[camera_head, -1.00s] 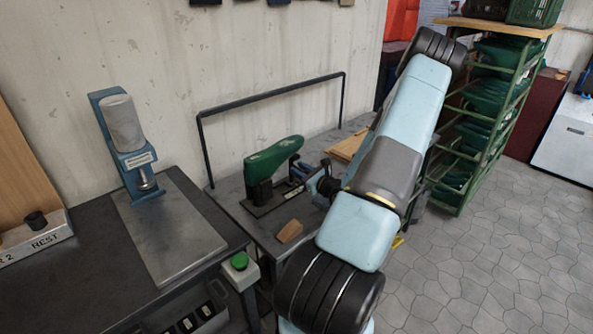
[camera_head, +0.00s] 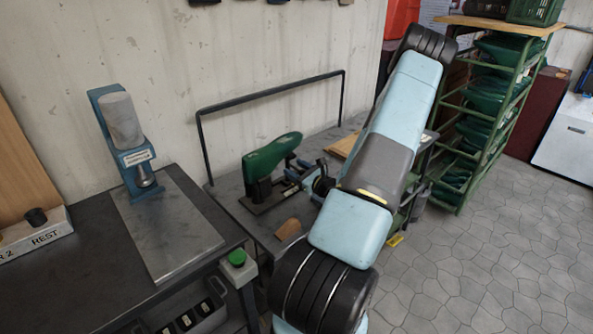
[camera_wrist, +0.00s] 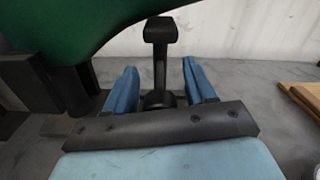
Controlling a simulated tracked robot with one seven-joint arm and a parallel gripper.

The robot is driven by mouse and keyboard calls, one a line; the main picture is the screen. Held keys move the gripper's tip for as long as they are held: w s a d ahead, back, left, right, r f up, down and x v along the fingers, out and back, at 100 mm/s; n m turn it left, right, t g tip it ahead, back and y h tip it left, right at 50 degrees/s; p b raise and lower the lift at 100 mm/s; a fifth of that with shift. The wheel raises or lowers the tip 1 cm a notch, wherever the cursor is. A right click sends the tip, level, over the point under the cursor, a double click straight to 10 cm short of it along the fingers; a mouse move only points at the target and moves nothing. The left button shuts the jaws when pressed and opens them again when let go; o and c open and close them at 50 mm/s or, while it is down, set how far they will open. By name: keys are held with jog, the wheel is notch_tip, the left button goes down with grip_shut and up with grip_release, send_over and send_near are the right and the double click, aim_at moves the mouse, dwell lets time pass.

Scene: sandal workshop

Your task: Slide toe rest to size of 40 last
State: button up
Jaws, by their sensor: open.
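The green shoe last (camera_head: 272,155) sits on a dark stand on the grey bench; its underside fills the upper left of the wrist view (camera_wrist: 70,25). The toe rest (camera_wrist: 160,32) is a black upright post with a padded head, beside the last. It stands between the two blue fingers of my gripper (camera_wrist: 161,88), with a visible gap on each side. My gripper is open and low around the post. In the head view my gripper (camera_head: 297,178) is small and partly hidden by my wrist. Any size marks are not readable.
A brown wedge (camera_head: 288,229) lies on the bench in front of the stand. A black rail (camera_head: 270,92) runs along the back. A blue press (camera_head: 122,140) stands on the left table. A green rack (camera_head: 485,120) stands right, with open floor before it.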

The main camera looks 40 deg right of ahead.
jog(key=s, duration=1.3)
jog(key=shift+s+d, duration=0.35)
jog(key=shift+d, duration=0.05)
jog(key=w+a+r+n+g+y, duration=0.1)
jog(key=a+r+n+g+y, duration=0.2)
jog(key=a+r+n+g, duration=0.45)
jog(key=w+a+r+n+g+y, duration=0.1)
jog(key=a+r+n+g+y, duration=0.25)
jog(key=a, duration=0.65)
jog(key=w+a+r+n+g+y, duration=0.1)
jog(key=a+r+n+g+y, duration=0.3)
jog(key=a+n, duration=0.4)
jog(key=s+a+r+n+t+h, duration=0.1)
jog(key=s+a+r+n+h, duration=0.2)
jog(key=s+r+n+h, duration=0.2)
jog(key=s+a+r+n+t+h, duration=0.1)
jog(key=s+a+r+n+h, duration=0.3)
jog(key=r+n, duration=0.5)
notch_tip(320, 180, up, 4)
jog(key=s+h, duration=0.2)
jog(key=shift+s+t, duration=0.3)
